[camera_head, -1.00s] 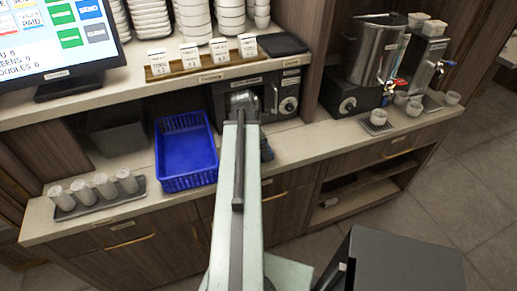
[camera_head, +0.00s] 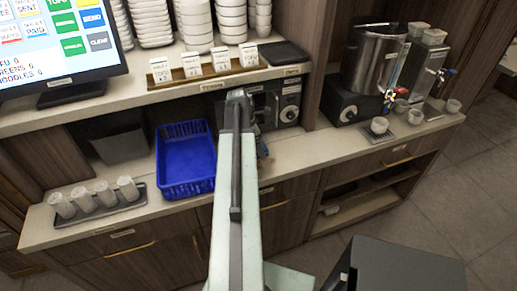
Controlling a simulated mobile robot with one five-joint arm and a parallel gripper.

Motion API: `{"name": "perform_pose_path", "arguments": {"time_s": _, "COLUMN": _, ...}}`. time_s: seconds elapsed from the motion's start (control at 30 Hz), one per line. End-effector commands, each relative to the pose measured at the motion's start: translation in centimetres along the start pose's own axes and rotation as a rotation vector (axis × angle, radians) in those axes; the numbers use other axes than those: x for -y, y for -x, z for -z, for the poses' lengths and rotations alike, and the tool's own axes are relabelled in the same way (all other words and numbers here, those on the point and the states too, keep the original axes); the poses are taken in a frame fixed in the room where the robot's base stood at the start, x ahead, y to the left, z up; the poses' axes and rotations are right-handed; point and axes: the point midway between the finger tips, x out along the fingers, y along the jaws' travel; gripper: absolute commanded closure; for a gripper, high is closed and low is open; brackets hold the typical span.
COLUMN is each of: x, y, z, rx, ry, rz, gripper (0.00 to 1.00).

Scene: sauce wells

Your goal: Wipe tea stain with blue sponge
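My arm (camera_head: 237,200) reaches up the middle of the head view, over the counter (camera_head: 292,155). Its bend stands in front of a dark appliance on the counter. My gripper is mostly or wholly hidden behind the arm, so its fingers and opening do not show. A small dark bluish patch (camera_head: 262,149) peeks out just right of the arm above the counter; I cannot tell if it is the blue sponge or part of my gripper. A faint brownish mark near the counter's front edge (camera_head: 266,189) may be the tea stain; it is too small to be sure.
A blue basket (camera_head: 187,183) stands close left of my arm, with a tray of several cups (camera_head: 130,188) further left. A steel urn (camera_head: 374,62) and small cups (camera_head: 380,125) stand at the right. A shelf (camera_head: 150,95) overhangs the counter's back. Bare counter lies right of my arm.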

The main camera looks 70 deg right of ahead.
Motion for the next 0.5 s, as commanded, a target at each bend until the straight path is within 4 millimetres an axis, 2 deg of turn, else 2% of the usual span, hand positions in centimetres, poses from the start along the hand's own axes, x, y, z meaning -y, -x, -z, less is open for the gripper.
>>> {"name": "perform_pose_path", "arguments": {"time_s": 0.03, "x": -0.8, "y": -0.1, "z": 0.0, "rx": -0.001, "ry": 0.001, "rz": -0.002, "gripper": 0.47}}
{"name": "perform_pose_path", "arguments": {"time_s": 0.13, "x": -1.5, "y": -0.1, "z": 0.1, "rx": -0.001, "ry": 0.001, "rz": -0.002, "gripper": 0.47}}
{"name": "perform_pose_path", "arguments": {"time_s": 0.33, "x": -1.5, "y": -0.2, "z": -0.1, "rx": -0.001, "ry": -0.001, "rz": -0.004, "gripper": 0.47}}
{"name": "perform_pose_path", "arguments": {"time_s": 0.5, "x": -1.6, "y": -0.4, "z": -1.6, "rx": 0.0, "ry": -0.003, "rz": -0.004, "gripper": 0.47}}
